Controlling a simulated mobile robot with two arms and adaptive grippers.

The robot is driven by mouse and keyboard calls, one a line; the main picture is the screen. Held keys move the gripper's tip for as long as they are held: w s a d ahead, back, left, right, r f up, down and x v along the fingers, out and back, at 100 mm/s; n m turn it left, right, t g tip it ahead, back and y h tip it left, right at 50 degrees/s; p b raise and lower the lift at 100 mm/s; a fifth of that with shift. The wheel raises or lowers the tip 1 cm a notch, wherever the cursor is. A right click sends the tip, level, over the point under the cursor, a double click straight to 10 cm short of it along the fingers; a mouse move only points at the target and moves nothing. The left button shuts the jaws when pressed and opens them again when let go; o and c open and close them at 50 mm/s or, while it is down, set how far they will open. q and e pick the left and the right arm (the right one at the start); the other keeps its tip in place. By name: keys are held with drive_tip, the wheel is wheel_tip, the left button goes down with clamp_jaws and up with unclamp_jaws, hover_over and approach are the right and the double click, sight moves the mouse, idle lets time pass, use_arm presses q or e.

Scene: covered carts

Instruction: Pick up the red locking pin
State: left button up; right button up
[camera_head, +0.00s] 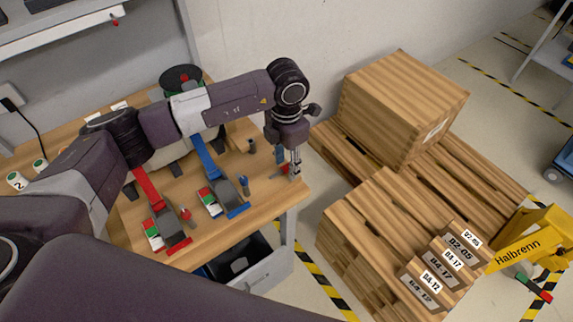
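My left gripper (294,170) points down over the right edge of the wooden table (250,213). Its fingers look close together, but they are too small to tell whether they are open or shut. A small red piece (283,170) shows right beside the fingertips, partly hidden; it may be the red locking pin, and I cannot tell if it is touched. Another small red-tipped piece (186,214) stands on the table beside the red clamp-like tool (166,221). My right gripper is not in view.
A blue clamp-like tool (233,197) and a small blue piece (244,183) lie left of my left gripper. Wooden pallets with a large box (396,110) and labelled boxes (436,275) stand right of the table. A dark bin (240,258) sits below the table.

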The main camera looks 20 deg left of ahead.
use_arm(q)
drive_tip(key=c, duration=0.4)
clamp_jaws()
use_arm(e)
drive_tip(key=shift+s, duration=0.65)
use_arm(q)
drive_tip(key=shift+r, duration=0.1)
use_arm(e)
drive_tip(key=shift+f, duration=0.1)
